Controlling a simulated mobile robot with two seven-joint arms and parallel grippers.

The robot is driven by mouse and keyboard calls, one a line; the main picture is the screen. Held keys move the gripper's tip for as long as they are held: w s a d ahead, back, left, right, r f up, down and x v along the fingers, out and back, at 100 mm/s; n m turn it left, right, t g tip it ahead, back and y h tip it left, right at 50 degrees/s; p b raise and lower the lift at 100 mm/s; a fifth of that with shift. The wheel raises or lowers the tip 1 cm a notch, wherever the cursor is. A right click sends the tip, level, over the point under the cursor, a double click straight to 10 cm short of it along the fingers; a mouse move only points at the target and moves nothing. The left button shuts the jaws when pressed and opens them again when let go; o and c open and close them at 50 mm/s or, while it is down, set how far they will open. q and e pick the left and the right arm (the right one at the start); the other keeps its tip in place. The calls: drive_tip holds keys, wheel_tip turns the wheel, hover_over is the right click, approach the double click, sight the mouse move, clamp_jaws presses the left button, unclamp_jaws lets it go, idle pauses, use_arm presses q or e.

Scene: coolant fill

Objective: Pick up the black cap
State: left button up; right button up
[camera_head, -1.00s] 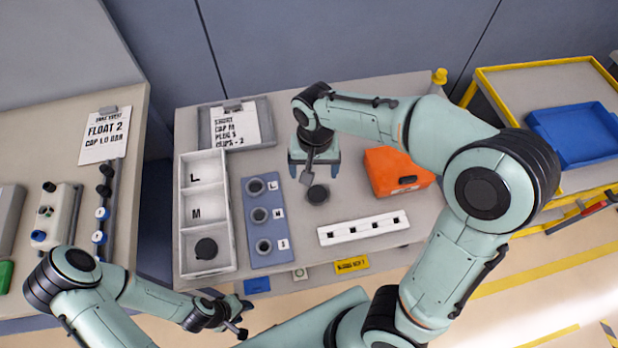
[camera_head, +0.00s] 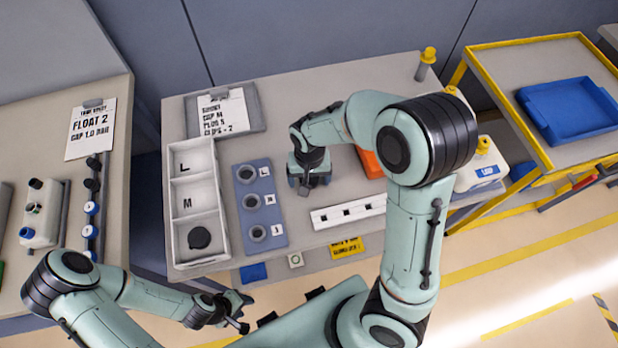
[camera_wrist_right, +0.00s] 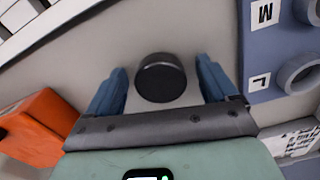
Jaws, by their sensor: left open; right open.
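A round black cap (camera_wrist_right: 161,78) lies on the grey table in the right wrist view, between the two blue fingers of my right gripper (camera_head: 306,190). The fingers are open, with a gap on each side of the cap. In the head view this cap is hidden under the right gripper. Another round black cap (camera_head: 199,238) sits in the front compartment of the white tray (camera_head: 224,230). My left gripper (camera_head: 243,312) is open and empty in front of the table.
A blue-grey plate with three rings (camera_head: 263,244) stands right of the tray. A white slotted strip (camera_head: 335,215) lies in front of the right gripper. An orange box (camera_head: 369,162) is partly behind my right arm. A clipboard (camera_head: 228,108) lies at the back.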

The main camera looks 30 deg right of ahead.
drive_tip(key=c, duration=1.1)
